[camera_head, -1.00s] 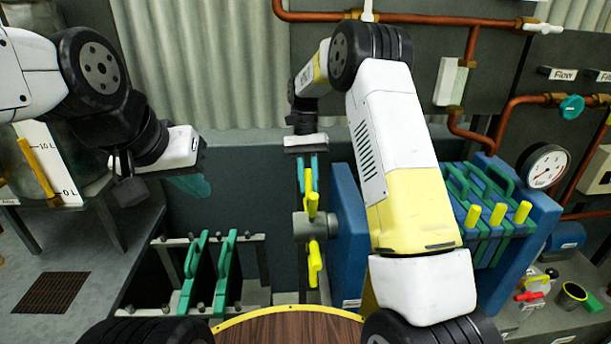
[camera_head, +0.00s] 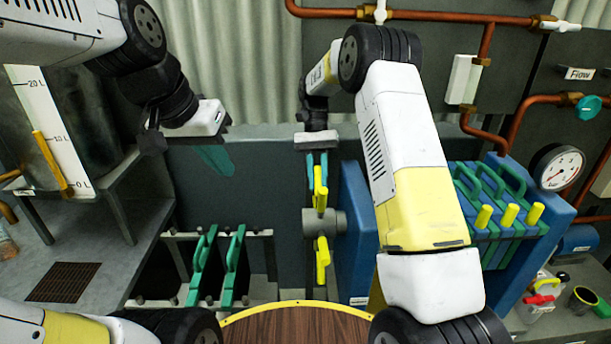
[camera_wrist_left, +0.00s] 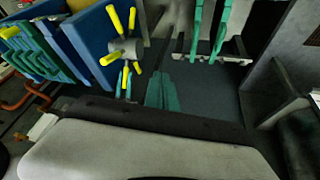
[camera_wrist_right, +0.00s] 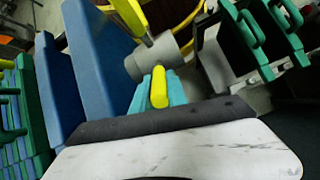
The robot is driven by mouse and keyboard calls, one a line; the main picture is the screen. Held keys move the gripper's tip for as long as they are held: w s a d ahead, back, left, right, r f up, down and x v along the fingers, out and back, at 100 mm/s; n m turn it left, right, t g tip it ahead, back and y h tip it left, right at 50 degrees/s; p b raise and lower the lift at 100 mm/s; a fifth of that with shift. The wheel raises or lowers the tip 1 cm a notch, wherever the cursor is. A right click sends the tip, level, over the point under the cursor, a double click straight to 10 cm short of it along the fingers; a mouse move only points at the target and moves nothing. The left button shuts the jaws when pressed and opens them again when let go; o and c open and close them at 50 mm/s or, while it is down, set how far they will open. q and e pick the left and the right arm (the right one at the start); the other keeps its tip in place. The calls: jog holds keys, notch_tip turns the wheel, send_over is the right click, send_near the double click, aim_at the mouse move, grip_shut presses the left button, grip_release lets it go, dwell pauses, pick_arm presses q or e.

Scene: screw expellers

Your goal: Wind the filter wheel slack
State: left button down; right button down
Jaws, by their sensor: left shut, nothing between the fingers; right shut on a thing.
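The filter wheel is a grey hub (camera_head: 324,222) with yellow handles around it, in front of a blue press plate (camera_head: 357,235). My right gripper (camera_head: 317,170) reaches down from above and is shut on a yellow handle (camera_head: 320,190). In the right wrist view this handle (camera_wrist_right: 159,88) sits between the teal fingers. Another yellow handle (camera_head: 322,252) points down below the hub. In the left wrist view several handles fan out around the hub (camera_wrist_left: 125,50). My left gripper (camera_head: 215,159) is shut and empty, to the left of the wheel; its teal fingers (camera_wrist_left: 162,92) lie together.
Green plates (camera_head: 203,265) hang on a rack left of the wheel. A blue press with green plates and yellow handles (camera_head: 509,214) stands at right. A gauge (camera_head: 558,167) and copper pipes line the wall. A tank (camera_head: 75,115) stands far left. Space between left gripper and wheel looks free.

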pick_arm(q)
jog(key=w+d+f+m+g+h, duration=0.25)
jog(key=w+f+m, duration=0.25)
jog(key=w, duration=0.4)
jog(key=w+d+f+m+g+h, duration=0.15)
jog(key=w+f+m+h, duration=0.3)
jog(key=w, duration=0.55)
jog(key=w+d+f+m+g+h, duration=0.2)
jog(key=w+f+m, duration=0.3)
jog(key=w, duration=0.4)
jog(key=s+d+f, duration=0.1)
jog(key=d+f, duration=0.9)
jog(key=shift+s+n, duration=0.25)
jog(key=shift+n, duration=0.1)
